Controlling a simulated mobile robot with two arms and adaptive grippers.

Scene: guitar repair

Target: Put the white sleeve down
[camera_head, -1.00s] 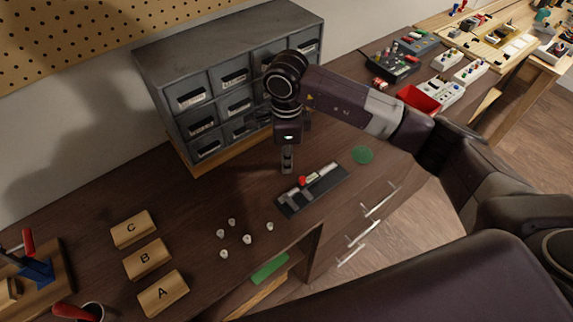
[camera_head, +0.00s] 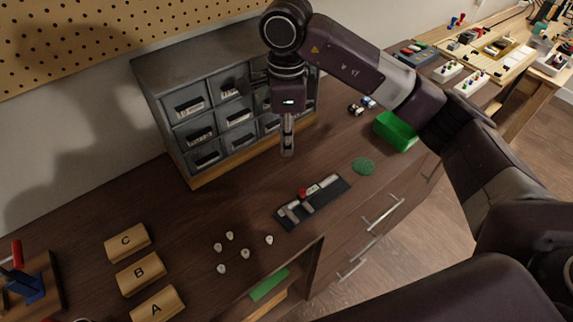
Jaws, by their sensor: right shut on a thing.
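My right gripper (camera_head: 287,152) points straight down above the dark bench, in front of the grey drawer cabinet. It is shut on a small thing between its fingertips. The thing is too small to make out clearly; its place fits the white sleeve. A dark tray (camera_head: 333,194) lies on the bench below and nearer to me, apart from the gripper. A red piece (camera_head: 303,193) and some pale and grey pieces lie in it. My left gripper is not in view.
The grey drawer cabinet (camera_head: 200,62) stands close behind the gripper. Several small white knobs (camera_head: 245,254) lie left of the tray. Blocks marked A (camera_head: 157,308), B (camera_head: 140,273) and C (camera_head: 127,242) are further left. A green bin (camera_head: 396,131) and green disc (camera_head: 363,166) are right.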

